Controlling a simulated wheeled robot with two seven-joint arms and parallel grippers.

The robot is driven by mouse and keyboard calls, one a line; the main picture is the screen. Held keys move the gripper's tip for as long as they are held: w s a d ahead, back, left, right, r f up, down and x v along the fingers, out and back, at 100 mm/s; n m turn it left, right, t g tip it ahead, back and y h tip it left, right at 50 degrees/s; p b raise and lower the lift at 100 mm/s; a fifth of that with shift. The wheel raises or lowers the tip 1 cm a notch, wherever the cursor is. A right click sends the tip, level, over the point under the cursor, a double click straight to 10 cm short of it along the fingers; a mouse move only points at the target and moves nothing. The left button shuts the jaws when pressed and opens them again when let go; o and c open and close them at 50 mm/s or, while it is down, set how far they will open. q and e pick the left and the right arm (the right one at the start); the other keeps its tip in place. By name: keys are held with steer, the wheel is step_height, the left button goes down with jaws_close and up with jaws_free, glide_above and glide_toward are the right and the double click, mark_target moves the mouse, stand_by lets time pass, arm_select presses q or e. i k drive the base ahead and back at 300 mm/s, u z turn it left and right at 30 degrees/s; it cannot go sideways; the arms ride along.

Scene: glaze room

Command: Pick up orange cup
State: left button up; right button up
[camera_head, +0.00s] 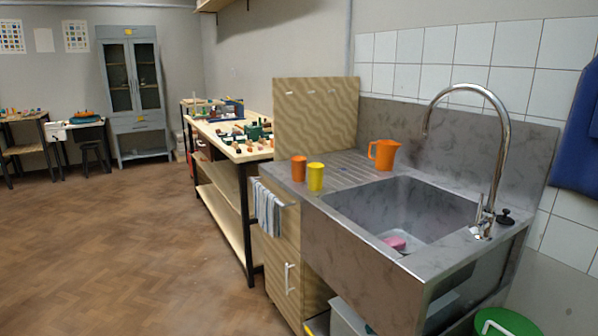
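The orange cup (298,168) stands upright on the ribbed drainboard at the left of the sink, near its left edge. A yellow cup (315,177) stands upright just to its right and a little nearer. An orange jug (383,154) with a handle on its left stands behind and to the right of both cups, by the sink's back edge. Neither of my grippers shows in this view.
The metal sink (400,205) has a deep basin with a pink item (395,243) in it and a tall curved faucet (497,130) at the right. A striped towel (268,208) hangs on the cabinet front. A cluttered workbench (215,135) stands behind. Open floor (130,240) lies at the left.

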mark_target(298, 163)
steer(key=k, duration=0.6)
steer(key=u, duration=0.9)
steer(key=i, duration=1.3)
steer(key=u, duration=0.4)
steer(key=i, duration=1.6)
steer(key=z, duration=0.9)
